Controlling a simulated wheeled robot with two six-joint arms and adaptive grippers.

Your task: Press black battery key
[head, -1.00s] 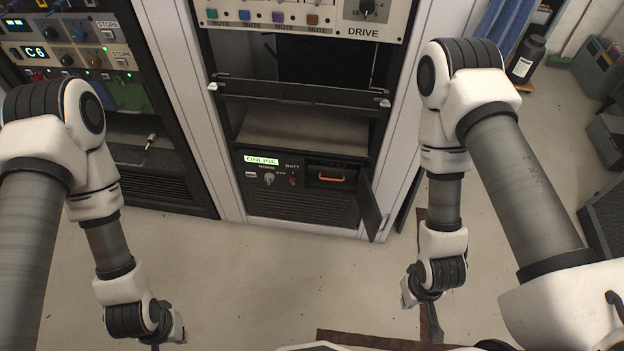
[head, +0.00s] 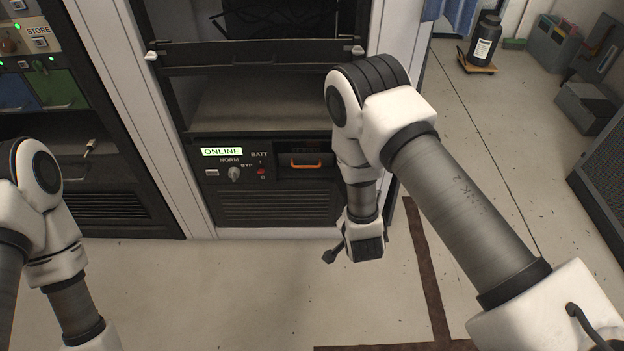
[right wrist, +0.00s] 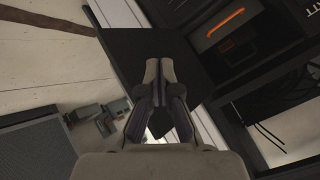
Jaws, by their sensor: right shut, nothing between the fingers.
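The battery unit's front panel (head: 278,206) is low in the middle rack. It has a lit ONLINE display (head: 222,152), a grey knob (head: 234,174) by NORM, and a small red switch (head: 261,171) under the BATT label. I cannot make out a separate black key. My right gripper (head: 330,254) hangs in front of the panel's lower right, apart from it. In the right wrist view its fingers (right wrist: 160,70) are shut and empty, in front of a dark open door (right wrist: 150,45). My left gripper is out of view.
A recess with an orange handle (head: 306,164) is right of the switch; my right arm partly covers the area beside it. An empty dark shelf (head: 260,105) is above. The floor before the rack is clear. A black bottle (head: 485,40) stands at the back right.

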